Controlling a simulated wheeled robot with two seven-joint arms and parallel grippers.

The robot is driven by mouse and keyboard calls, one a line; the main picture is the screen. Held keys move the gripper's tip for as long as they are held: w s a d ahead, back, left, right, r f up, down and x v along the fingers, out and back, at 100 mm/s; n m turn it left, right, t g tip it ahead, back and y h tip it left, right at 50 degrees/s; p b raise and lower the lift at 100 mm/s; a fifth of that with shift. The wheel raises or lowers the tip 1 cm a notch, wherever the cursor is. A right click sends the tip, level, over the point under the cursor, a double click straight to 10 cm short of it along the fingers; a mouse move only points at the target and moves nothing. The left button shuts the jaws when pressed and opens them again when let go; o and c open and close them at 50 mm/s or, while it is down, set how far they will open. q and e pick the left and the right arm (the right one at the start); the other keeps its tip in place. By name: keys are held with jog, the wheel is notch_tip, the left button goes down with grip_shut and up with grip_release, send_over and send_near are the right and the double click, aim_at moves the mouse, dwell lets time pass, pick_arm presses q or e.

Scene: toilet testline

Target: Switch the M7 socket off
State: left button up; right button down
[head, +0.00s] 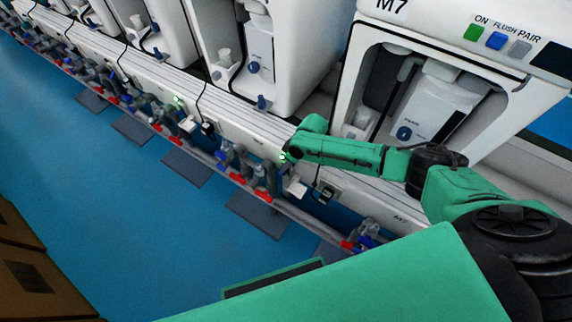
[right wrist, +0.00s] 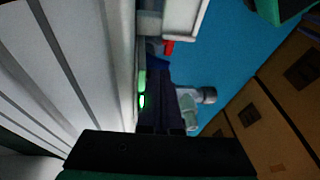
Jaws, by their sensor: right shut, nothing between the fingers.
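The M7 machine (head: 455,60) is a white housing with a toilet unit inside, at the upper right of the head view. My right gripper (right wrist: 157,78) is shut and empty, with its dark fingers against or very near the white bench front. A green-lit switch (right wrist: 142,88) shows right beside the fingers in the right wrist view. The green light (head: 283,156) also shows at the end of my right arm in the head view, where the arm mostly hides the gripper. A socket with a black plug (head: 326,194) sits on the bench front to the right. I cannot tell whether fingers touch the switch.
The bench front (head: 240,128) carries more sockets, cables and another green light (head: 178,99). Pipes with red and blue valves (head: 262,193) run below. The M7 panel has a green ON button (head: 474,32). Blue floor (head: 110,200) is open; brown boxes (head: 30,270) stand lower left.

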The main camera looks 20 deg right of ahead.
jog(key=shift+s+a+t+h+p, duration=0.3)
jog(key=shift+h+p, duration=0.1)
jog(key=shift+p, duration=0.4)
jog(key=shift+s+a+t+h+p, duration=0.15)
jog(key=shift+t+h+p, duration=0.2)
jog(key=shift+p, duration=0.3)
jog(key=shift+s+a+f+n+t+h+p, duration=0.3)
jog(key=shift+t+h+p, duration=0.15)
jog(key=shift+h, duration=0.1)
jog(key=h, duration=0.1)
jog(key=f+t+h, duration=0.1)
jog(key=t+h+b, duration=0.1)
jog(key=shift+s+a+f+n, duration=0.25)
jog(key=shift+a+n, duration=0.05)
jog(key=shift+a, duration=0.1)
jog(key=shift+w+d+r, duration=0.25)
jog(key=shift+w+d, duration=0.25)
jog(key=shift+d, duration=0.1)
jog(key=shift+r+p, duration=0.1)
jog(key=shift+p, duration=0.2)
